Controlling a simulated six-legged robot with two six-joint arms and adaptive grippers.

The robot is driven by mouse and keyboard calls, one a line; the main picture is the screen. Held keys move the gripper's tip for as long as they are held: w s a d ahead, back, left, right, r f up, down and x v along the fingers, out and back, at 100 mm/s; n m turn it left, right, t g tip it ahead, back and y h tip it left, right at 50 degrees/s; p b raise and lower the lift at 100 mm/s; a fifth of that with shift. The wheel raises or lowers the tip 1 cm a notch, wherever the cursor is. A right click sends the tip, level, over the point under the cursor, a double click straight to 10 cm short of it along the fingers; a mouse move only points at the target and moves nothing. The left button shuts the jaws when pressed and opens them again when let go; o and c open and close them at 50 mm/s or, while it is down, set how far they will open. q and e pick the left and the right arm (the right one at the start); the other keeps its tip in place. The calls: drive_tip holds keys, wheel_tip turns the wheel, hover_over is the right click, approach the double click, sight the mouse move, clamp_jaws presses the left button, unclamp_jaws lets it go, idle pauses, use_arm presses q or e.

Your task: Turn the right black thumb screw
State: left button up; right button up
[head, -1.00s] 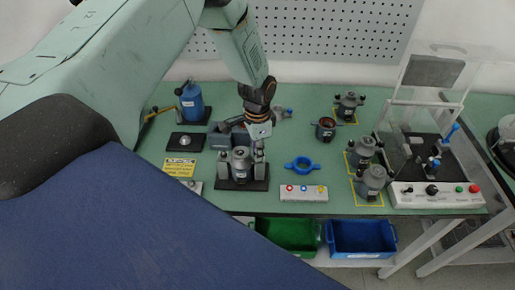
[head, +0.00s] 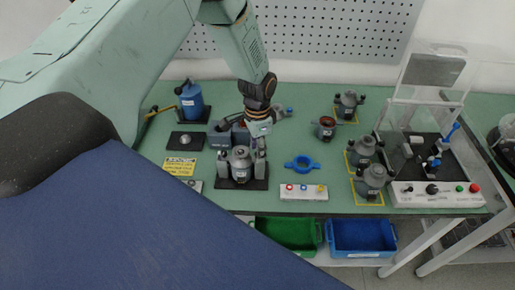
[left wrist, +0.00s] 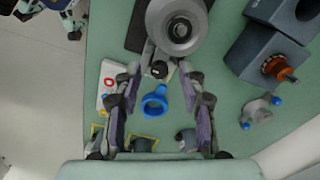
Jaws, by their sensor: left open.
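The grey stator housing (head: 241,158) stands upright in a fixture on a black base plate (head: 230,184) at the front of the table. In the left wrist view the housing (left wrist: 178,25) is at the top, with a black thumb screw (left wrist: 158,69) on its near side. My left gripper (head: 260,148) points down at the fixture's right side. In the left wrist view my left gripper (left wrist: 161,76) is open, its fingertips on either side of the black screw. I cannot tell whether they touch it. The head view does not show this screw clearly. My right gripper is not in view.
A blue ring handle (head: 302,163) and a white button box (head: 304,193) lie to the right of the fixture. Grey housings (head: 370,180) stand further right, beside a test station (head: 437,195). A blue container (head: 192,100) stands at the back left.

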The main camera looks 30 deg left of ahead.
use_arm(q)
wheel_tip(320, 180, up, 11)
drive_tip(key=shift+r, duration=0.15)
idle(0.5)
drive_tip(key=s+d+f+n, duration=0.2)
drive_tip(key=s+d+f, duration=0.3)
drive_tip(key=s+f, duration=0.3)
drive_tip(key=s+d+f+n, duration=0.1)
drive_tip(key=s+f+n, duration=0.15)
drive_tip(key=s, duration=0.55)
drive_tip(key=s+d+f+n, duration=0.15)
drive_tip(key=s+f, duration=0.25)
drive_tip(key=s, duration=0.4)
drive_tip(key=s+d+f+n, duration=0.1)
drive_tip(key=s+f+n, duration=0.15)
drive_tip(key=s, duration=0.55)
wheel_tip(320, 180, down, 21)
drive_tip(key=b, duration=2)
drive_tip(key=shift+d+m+b, duration=0.2)
drive_tip(key=shift+m+b, duration=0.2)
drive_tip(key=shift+m, duration=0.05)
